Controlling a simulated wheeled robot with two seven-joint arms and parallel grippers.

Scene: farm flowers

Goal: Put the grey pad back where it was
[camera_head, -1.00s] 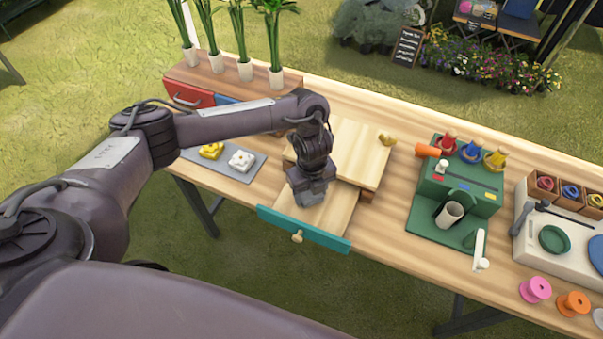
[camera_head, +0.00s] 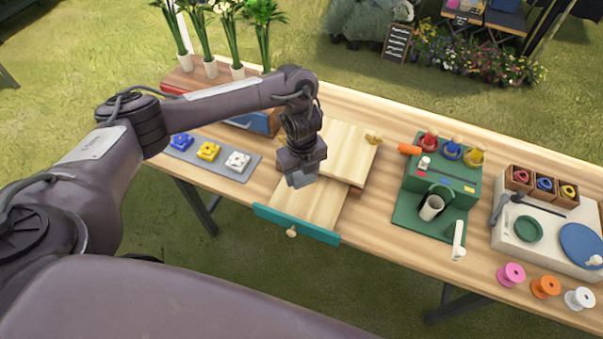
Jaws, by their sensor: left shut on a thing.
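My left gripper (camera_head: 302,172) points down above the open drawer with the teal front (camera_head: 296,225). It is shut on a small grey thing (camera_head: 301,181), which I take to be the grey pad; the gripper hides most of it. The drawer's bare wooden inside (camera_head: 312,207) shows below and in front of the gripper. The drawer is pulled out from under a light wooden box (camera_head: 345,150). My right gripper is not in view.
A grey mat (camera_head: 216,160) with blue, yellow and white blocks lies left of the drawer. A green stand (camera_head: 440,185) with a cup stands to the right. White potted plants (camera_head: 238,72) stand at the back left. Spools (camera_head: 545,287) stand at the front right.

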